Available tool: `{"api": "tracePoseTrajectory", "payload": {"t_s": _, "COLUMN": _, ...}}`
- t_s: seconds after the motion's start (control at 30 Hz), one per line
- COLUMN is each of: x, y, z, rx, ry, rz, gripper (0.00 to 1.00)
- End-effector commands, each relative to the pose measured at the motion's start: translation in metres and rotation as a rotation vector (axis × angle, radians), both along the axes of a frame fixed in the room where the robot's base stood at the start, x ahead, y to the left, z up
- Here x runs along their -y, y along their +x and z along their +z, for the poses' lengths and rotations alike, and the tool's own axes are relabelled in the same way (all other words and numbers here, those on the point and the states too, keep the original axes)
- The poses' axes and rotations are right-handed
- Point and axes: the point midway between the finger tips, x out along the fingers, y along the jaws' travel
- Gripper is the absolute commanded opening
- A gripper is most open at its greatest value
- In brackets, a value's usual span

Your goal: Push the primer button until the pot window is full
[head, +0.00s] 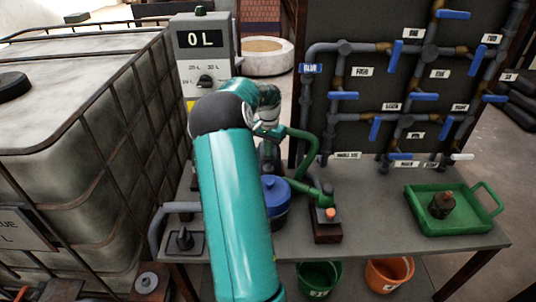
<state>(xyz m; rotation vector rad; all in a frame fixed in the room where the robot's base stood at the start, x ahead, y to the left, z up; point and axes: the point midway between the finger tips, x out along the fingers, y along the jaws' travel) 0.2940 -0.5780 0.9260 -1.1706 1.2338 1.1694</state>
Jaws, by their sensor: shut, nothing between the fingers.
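My teal arm (237,200) reaches up the middle of the view and bends away at a black elbow. My pale wrist shows just beyond the elbow; I cannot make out my gripper's fingers behind the arm. A small box with an orange button on top (330,214) stands on the bench, right of my arm, at the foot of a green pipe (304,184). It looks like the primer button. A pot with a blue lid (275,190) stands left of it, partly hidden by my arm. I cannot see a window on the pot or its level.
A grey panel (204,55) reads "0 L" and has a dial. A caged tank (70,110) fills the left. Pipes with blue valve handles cover a dark board (385,110). A green tray (480,228) holds a dark item. Green (318,281) and orange (388,274) buckets stand below.

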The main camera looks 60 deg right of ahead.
Motion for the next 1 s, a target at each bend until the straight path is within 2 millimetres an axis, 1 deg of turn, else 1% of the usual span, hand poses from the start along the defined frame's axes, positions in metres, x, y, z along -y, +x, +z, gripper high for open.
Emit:
{"api": "tracePoseTrajectory", "payload": {"t_s": 0.43, "x": -0.001, "y": 0.000, "z": -0.022, "rx": -0.001, "ry": 0.003, "rz": 0.001, "gripper": 0.00}}
{"api": "tracePoseTrajectory", "payload": {"t_s": 0.67, "x": 0.000, "y": 0.001, "z": -0.015, "rx": 0.000, "ry": 0.001, "rz": 0.001, "gripper": 0.00}}
{"api": "tracePoseTrajectory", "payload": {"t_s": 1.0, "x": 0.000, "y": 0.000, "z": 0.007, "rx": 0.000, "ry": -0.001, "rz": 0.001, "gripper": 0.00}}
